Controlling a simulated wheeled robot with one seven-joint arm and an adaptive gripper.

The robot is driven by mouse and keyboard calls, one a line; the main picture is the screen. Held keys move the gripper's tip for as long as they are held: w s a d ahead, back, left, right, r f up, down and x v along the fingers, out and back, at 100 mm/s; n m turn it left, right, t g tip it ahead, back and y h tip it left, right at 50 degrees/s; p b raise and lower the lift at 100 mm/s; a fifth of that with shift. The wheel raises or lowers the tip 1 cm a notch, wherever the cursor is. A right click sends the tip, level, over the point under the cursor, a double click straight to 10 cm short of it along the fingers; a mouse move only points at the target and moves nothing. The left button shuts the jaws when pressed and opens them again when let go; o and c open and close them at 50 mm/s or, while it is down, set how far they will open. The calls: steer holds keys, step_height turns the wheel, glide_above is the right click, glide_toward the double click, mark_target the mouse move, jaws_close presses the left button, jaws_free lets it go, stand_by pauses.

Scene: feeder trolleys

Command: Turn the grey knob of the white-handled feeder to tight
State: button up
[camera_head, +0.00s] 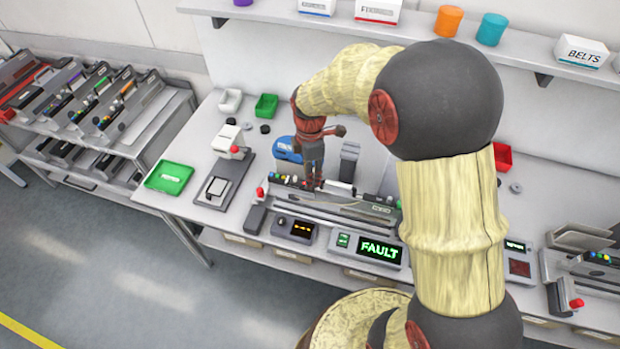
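A long grey feeder (345,214) lies on the bench in the middle of the view, with small coloured parts along its top. I cannot make out a white handle or a grey knob on it at this size. My gripper (316,184) points down at the far side of this feeder, around its middle. Its dark fingers look close together, and whether they touch or hold anything is too small to tell. My arm covers the bench to the right of the feeder. Several more feeders (105,98) with coloured parts lie on the trolley at the left.
A press-like device (226,172), a green tray (169,178) and small bins (266,106) are to the left. A shelf (520,53) runs above the bench.

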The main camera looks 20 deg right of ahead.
steer(key=shift+f, duration=1)
steer(key=shift+c, duration=1.2)
jaws_close()
